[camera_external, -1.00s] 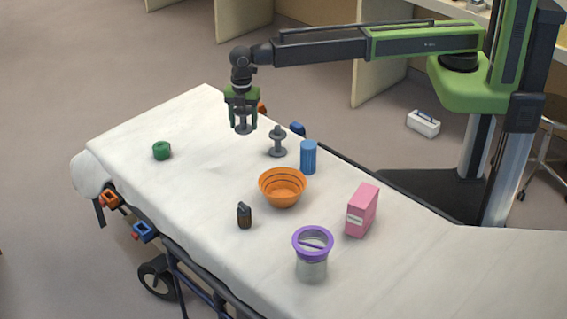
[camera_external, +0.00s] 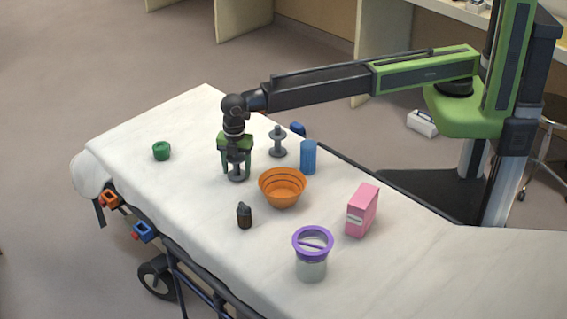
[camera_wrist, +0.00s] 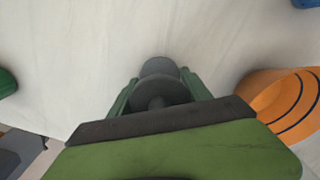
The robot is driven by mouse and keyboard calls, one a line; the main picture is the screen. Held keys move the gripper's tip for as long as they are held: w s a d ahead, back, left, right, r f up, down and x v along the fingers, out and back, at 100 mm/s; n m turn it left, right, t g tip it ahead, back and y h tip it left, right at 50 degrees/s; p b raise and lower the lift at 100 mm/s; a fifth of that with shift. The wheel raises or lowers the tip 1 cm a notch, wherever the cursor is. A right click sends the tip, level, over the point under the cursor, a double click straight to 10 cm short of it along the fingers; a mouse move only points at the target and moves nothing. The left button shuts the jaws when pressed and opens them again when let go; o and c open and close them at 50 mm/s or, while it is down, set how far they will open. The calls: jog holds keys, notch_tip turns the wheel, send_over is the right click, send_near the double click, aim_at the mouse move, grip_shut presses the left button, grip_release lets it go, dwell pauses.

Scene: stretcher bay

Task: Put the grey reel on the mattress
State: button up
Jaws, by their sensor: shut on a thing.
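My gripper (camera_external: 236,163) is shut on a grey reel (camera_external: 237,176), held low at the mattress (camera_external: 200,215), left of the orange bowl (camera_external: 282,188). Whether the reel's lower flange touches the mattress I cannot tell. In the wrist view the reel (camera_wrist: 160,68) sits between the green fingers (camera_wrist: 158,95), its round flange showing beyond them and its lower part partly hidden.
A blue cylinder (camera_external: 308,157), pink box (camera_external: 362,210), purple-rimmed jar (camera_external: 312,262), dark bottle (camera_external: 244,216) and green ring-like thing (camera_external: 161,151) stand on the mattress. A small blue thing (camera_external: 298,128) lies by the far edge. The left part is mostly clear.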

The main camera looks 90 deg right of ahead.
jog(key=shift+f, duration=0.3)
jog(key=o, duration=1.4)
jog(key=shift+r, duration=0.15)
notch_tip(320, 180, up, 12)
jog(key=p, duration=1.2)
jog(key=shift+r+p, duration=0.2)
jog(key=shift+p, duration=0.15)
jog(key=shift+f, duration=0.1)
